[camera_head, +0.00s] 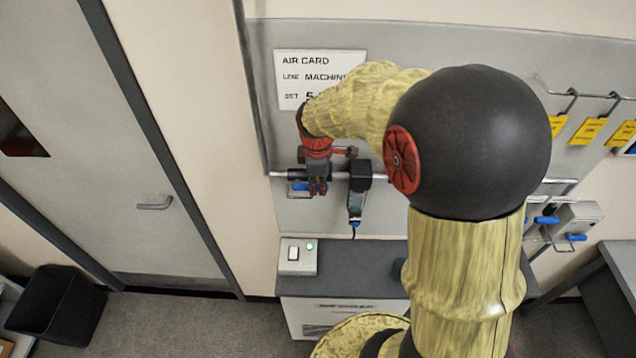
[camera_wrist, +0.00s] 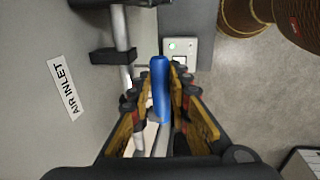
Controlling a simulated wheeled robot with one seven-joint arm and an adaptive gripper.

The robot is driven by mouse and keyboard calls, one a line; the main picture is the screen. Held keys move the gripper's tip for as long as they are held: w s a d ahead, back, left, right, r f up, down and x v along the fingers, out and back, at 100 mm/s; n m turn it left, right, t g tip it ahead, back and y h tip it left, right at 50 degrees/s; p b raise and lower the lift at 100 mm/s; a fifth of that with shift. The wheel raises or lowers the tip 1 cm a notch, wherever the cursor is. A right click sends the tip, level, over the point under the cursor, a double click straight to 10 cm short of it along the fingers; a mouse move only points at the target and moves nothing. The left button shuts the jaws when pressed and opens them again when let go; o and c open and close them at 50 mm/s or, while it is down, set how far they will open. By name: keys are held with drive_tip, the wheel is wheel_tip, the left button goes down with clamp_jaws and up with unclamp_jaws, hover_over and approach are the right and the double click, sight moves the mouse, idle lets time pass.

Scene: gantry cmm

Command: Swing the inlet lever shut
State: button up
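The inlet lever has a blue grip (camera_wrist: 160,90) on a pale metal arm, and it stands out from the pipe beside the AIR INLET label (camera_wrist: 65,88). My gripper (camera_wrist: 163,85) is open in the wrist view, with one finger on each side of the blue grip. Narrow gaps show beside the grip, and contact cannot be made out. In the head view my gripper (camera_head: 318,190) points down in front of the horizontal pipe (camera_head: 335,176). A blue piece (camera_head: 298,186) shows just left of it, and the rest of the lever is hidden behind the fingers.
A black unit (camera_head: 357,195) hangs on the pipe just right of my gripper. A switch box (camera_head: 297,256) with a green light sits on the shelf below. The AIR CARD sign (camera_head: 300,75) is above. Hooks with yellow tags (camera_head: 588,130) and blue-handled fittings are at right.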

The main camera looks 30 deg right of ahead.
clamp_jaws()
drive_tip(key=shift+r, duration=0.1)
idle(0.4)
